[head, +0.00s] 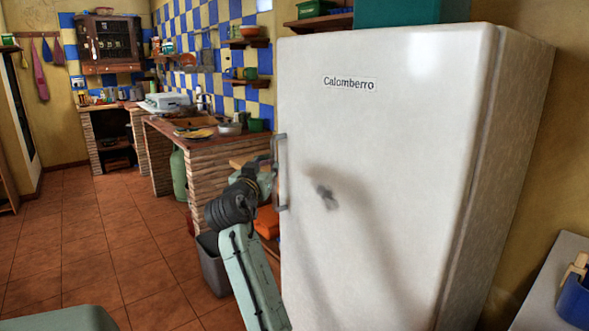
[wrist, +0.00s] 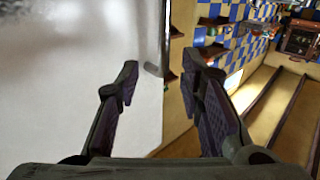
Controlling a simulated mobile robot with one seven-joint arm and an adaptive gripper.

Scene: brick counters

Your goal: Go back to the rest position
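My gripper (head: 266,166) is at the left edge of the white fridge (head: 390,150), close to its metal door handle (head: 281,172). In the wrist view my gripper (wrist: 160,66) is open, with its two dark fingers apart and nothing held between them. The handle (wrist: 167,38) shows just beyond the gap between the fingertips. I cannot tell whether either finger touches it. The white fridge door (wrist: 60,70) fills the left of the wrist view. The door looks shut in the head view, and my arm's shadow falls on it.
A brick counter (head: 215,155) with a sink and dishes stands left of the fridge, with a grey bin (head: 212,265) below. Tiled floor (head: 110,250) is open at the left. A grey surface with a blue container (head: 575,300) is at the right edge.

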